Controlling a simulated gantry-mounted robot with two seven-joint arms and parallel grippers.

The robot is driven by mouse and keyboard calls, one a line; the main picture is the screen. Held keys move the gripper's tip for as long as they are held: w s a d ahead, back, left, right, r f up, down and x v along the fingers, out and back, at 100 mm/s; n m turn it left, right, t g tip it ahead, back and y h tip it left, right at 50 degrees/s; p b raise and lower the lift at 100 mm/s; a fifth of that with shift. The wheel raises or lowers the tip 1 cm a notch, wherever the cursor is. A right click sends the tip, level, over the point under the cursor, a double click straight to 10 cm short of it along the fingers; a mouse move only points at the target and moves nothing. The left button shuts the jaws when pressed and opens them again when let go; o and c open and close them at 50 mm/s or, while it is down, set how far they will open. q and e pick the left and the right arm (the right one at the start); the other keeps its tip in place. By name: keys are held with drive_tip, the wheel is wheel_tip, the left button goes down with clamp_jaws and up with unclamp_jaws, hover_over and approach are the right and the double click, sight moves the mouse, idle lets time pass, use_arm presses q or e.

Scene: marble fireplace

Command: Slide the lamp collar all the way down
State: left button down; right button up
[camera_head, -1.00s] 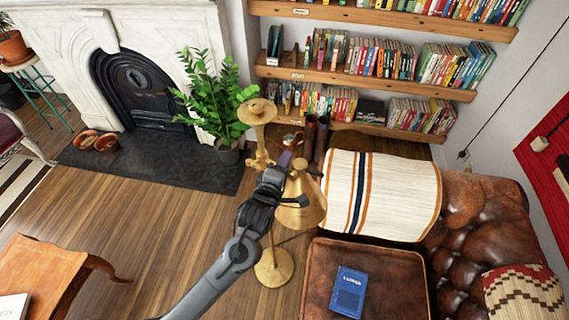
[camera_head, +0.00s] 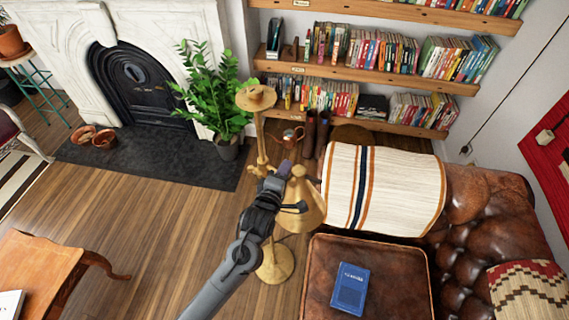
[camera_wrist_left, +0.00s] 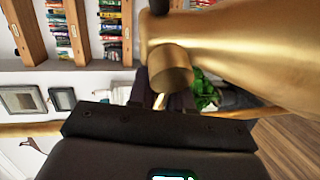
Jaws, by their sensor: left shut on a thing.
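The brass floor lamp stands upright, with a round top disc (camera_head: 256,98), a slim pole (camera_head: 260,135), a cone shade (camera_head: 308,205) and a round base (camera_head: 278,265). The lamp collar (camera_head: 261,169) sits on the pole well below the disc, beside the shade. My left gripper (camera_head: 284,170) is shut at the collar, partly covering it and the pole below. In the left wrist view, a short brass cylinder (camera_wrist_left: 172,78), apparently part of the collar, is at my fingers; the shade (camera_wrist_left: 250,50) fills the upper right. My right gripper is not in view.
A leather ottoman (camera_head: 405,285) with a blue book (camera_head: 350,289) stands close right of the lamp. A leafy plant (camera_head: 213,95) and boots (camera_head: 316,134) are behind it. Bookshelves (camera_head: 370,80) line the wall. Wood floor (camera_head: 165,215) is open on the left.

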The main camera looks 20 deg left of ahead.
use_arm(q)
wheel_tip(320, 180, down, 17)
drive_tip(key=b, duration=0.7)
drive_tip(key=shift+f, duration=0.75)
drive_tip(key=shift+s+f, duration=0.1)
drive_tip(key=c, duration=1.1)
unclamp_jaws()
drive_tip(key=shift+c, duration=0.2)
drive_tip(key=shift+r, duration=0.2)
